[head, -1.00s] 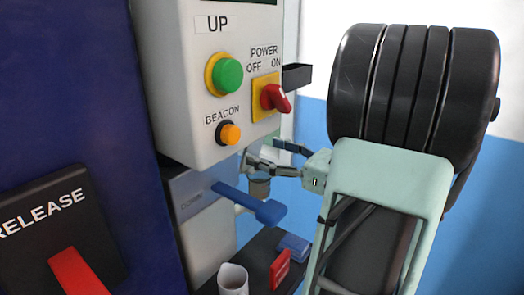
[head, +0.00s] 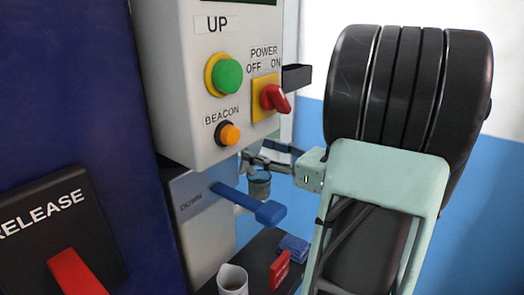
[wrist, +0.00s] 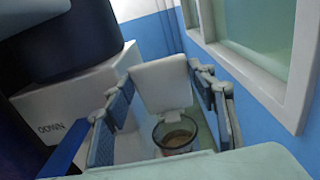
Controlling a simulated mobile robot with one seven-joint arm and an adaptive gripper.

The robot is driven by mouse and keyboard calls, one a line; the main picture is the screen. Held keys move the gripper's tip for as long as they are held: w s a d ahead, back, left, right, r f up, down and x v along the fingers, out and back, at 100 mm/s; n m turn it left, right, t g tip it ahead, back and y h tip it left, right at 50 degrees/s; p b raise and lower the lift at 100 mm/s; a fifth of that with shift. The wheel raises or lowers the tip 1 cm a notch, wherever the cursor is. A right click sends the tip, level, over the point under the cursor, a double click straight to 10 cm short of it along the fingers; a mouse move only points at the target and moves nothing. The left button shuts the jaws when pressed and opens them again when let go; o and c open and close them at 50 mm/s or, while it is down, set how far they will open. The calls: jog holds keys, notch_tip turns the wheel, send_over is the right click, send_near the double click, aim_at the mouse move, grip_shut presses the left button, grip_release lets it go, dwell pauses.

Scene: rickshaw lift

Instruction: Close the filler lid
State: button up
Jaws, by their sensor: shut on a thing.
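The filler lid (wrist: 160,85) is a pale square plate that stands raised, tilted up from the round filler opening (wrist: 178,135) in the wrist view. The opening is uncovered and shows something brown inside. My gripper (wrist: 162,78) has one finger at each side edge of the lid and is shut on it. In the head view my gripper (head: 262,158) is beside the control box, just above the glassy filler neck (head: 259,184). The lid is hard to make out there, mostly hidden by the fingers and box.
The control box (head: 205,60) overhangs close on the left, with a blue lever (head: 250,203) below it. A white cup (head: 232,280), a red block (head: 280,270) and a blue block (head: 294,248) sit on a dark shelf below. A framed window (wrist: 255,45) is at the right.

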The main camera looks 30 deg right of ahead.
jog(key=shift+c, duration=0.6)
jog(key=shift+s+d+f, duration=0.3)
jog(key=shift+s+f, duration=0.55)
jog(key=shift+s, duration=0.05)
jog(key=o, duration=1.7)
jog(key=shift+w+r, duration=0.1)
jog(key=v, duration=1.2)
